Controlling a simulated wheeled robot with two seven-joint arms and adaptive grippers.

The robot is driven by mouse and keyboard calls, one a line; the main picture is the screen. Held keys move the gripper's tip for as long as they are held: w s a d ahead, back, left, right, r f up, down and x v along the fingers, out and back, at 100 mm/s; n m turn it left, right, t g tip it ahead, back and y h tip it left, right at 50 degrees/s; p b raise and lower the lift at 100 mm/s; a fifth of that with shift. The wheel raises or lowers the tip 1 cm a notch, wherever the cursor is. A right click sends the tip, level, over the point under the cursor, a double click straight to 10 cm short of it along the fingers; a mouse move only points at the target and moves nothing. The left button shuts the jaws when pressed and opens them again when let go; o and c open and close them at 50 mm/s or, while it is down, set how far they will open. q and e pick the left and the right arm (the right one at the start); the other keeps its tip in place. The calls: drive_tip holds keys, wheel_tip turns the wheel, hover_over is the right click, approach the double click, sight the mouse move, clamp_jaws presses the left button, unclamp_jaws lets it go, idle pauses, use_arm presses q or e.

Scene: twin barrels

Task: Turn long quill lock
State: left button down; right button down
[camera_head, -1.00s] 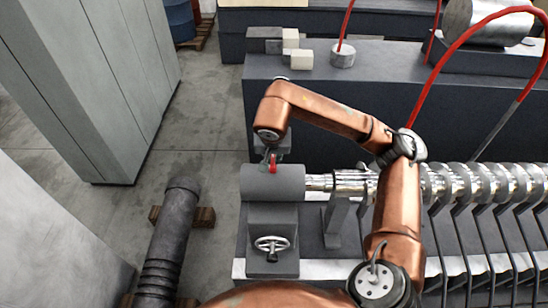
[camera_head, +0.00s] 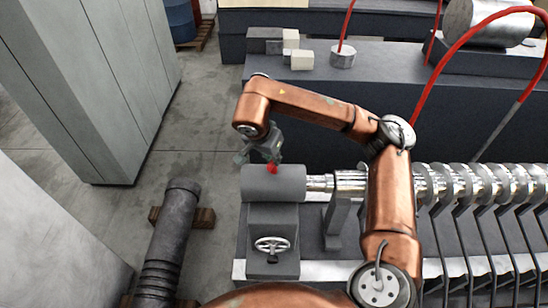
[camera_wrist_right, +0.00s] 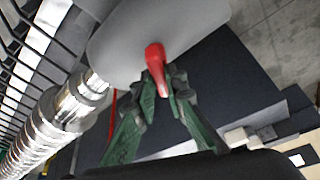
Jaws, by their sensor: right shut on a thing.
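The long quill lock is a small red lever (camera_head: 272,168) on top of the grey quill cylinder (camera_head: 285,184). My right gripper (camera_head: 267,158) is above the cylinder's left part, its fingers reaching down to the lever. In the right wrist view, the red lever (camera_wrist_right: 155,62) stands out from the grey cylinder (camera_wrist_right: 115,45), and the green fingers of my right gripper (camera_wrist_right: 161,85) are closed around it near their tips. The lever's far side is hidden. My left gripper is not in view.
A handwheel (camera_head: 272,244) sits on the block below the cylinder. A shiny crankshaft (camera_head: 470,182) runs to the right. Pale blocks (camera_head: 301,59) lie on a dark bench behind. A dark ribbed shaft (camera_head: 170,240) rests on wooden supports at left. Grey cabinets (camera_head: 95,80) stand further left.

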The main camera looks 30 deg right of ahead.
drive_tip(key=m+g+p, duration=0.1)
drive_tip(key=m, duration=0.2)
drive_tip(key=m+g+p, duration=0.1)
drive_tip(key=m, duration=0.2)
drive_tip(key=shift+w+a+r+m+g+p, duration=0.1)
drive_tip(key=shift+w+r+m+g+p, duration=0.05)
drive_tip(key=shift+m+g+p, duration=0.2)
drive_tip(key=m+g+p, duration=0.1)
drive_tip(key=m, duration=0.2)
drive_tip(key=shift+w+m+g+p, duration=0.15)
drive_tip(key=shift+m+g+p, duration=0.3)
drive_tip(key=shift+m, duration=0.9)
drive_tip(key=c, duration=2)
unclamp_jaws()
drive_tip(key=shift+o, duration=0.2)
drive_tip(key=v, duration=1.1)
drive_tip(key=shift+w+r, duration=0.15)
drive_tip(key=shift+r, duration=0.25)
